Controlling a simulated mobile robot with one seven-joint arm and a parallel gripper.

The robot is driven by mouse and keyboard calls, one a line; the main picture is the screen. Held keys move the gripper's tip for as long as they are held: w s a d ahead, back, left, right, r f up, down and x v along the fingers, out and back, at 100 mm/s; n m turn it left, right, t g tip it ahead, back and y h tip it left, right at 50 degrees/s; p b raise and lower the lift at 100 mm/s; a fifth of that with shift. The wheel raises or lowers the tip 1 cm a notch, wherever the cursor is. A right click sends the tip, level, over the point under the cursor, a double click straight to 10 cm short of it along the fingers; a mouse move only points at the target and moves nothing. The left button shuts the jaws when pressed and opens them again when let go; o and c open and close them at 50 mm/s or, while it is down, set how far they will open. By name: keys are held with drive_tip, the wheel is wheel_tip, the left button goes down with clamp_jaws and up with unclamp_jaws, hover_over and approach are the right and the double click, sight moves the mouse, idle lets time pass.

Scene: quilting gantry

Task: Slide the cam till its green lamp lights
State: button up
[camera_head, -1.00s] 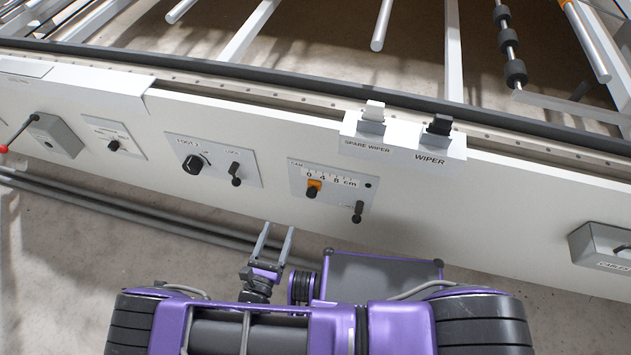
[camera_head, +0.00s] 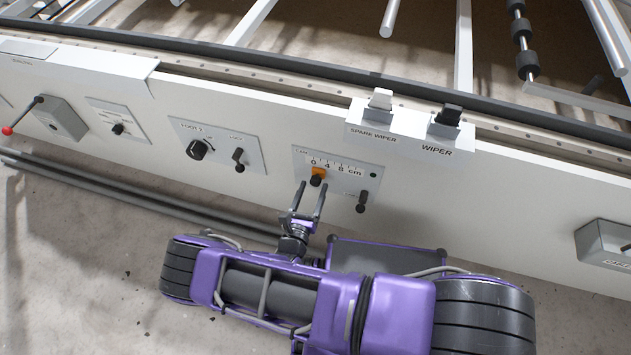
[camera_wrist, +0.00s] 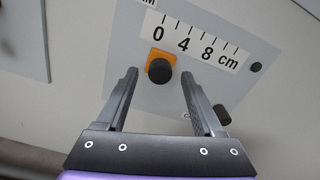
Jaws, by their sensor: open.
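The cam is an orange slider with a black knob (camera_head: 317,177), on a grey plate (camera_head: 299,160) marked CAM with a scale reading 0, 4, 8 cm. In the wrist view the knob (camera_wrist: 160,70) stands near the 0 end of the scale. The lamp (camera_wrist: 255,67) at the plate's right is dark green and looks unlit; it also shows in the head view (camera_head: 373,175). My gripper (camera_head: 308,186) is open, its two fingers pointing at the plate. In the wrist view the knob lies between and just beyond the fingertips, apart from both.
A black toggle lever (camera_head: 362,201) sits on the same plate, right of the knob and close to my right finger in the wrist view (camera_wrist: 222,114). Left is a plate with a dial (camera_head: 198,149) and lever (camera_head: 239,159). Wiper switches (camera_head: 443,122) stand above right.

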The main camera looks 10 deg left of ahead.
sight(314, 185)
drive_tip(key=shift+w+d, duration=0.2)
drive_tip(key=shift+w, duration=1.45)
clamp_jaws()
